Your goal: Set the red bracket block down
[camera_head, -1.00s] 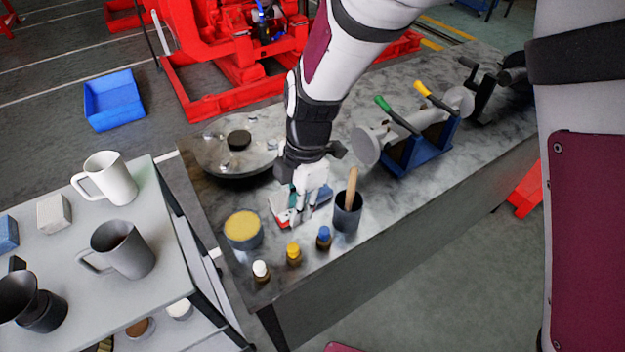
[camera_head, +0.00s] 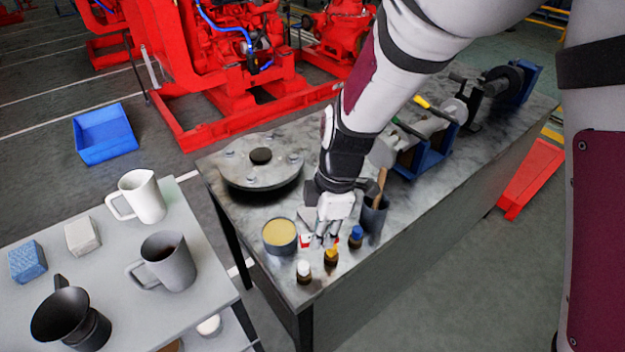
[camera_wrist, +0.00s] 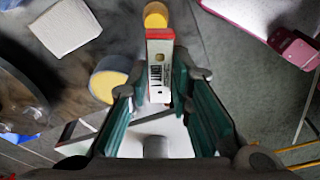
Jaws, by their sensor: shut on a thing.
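The red bracket block (camera_wrist: 158,64) shows in the wrist view as a narrow block with a red end and a white, printed face. It is between the green-padded fingers of my gripper (camera_wrist: 157,90), which is shut on it. In the head view my gripper (camera_head: 322,238) points down over the near end of the grey workbench (camera_head: 345,285), between the yellow-topped tin and the dark cup. Only small red patches of the block (camera_head: 305,241) show there; the fingers hide the rest. I cannot tell whether its underside touches the bench.
Bottles with white (camera_head: 303,267), yellow (camera_head: 331,252) and blue (camera_head: 356,231) caps stand close in front. The tin (camera_head: 280,237) is left, the dark cup (camera_head: 373,216) right. A round flanged plate (camera_head: 260,170) lies behind. A side table (camera_head: 110,255) with mugs stands left.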

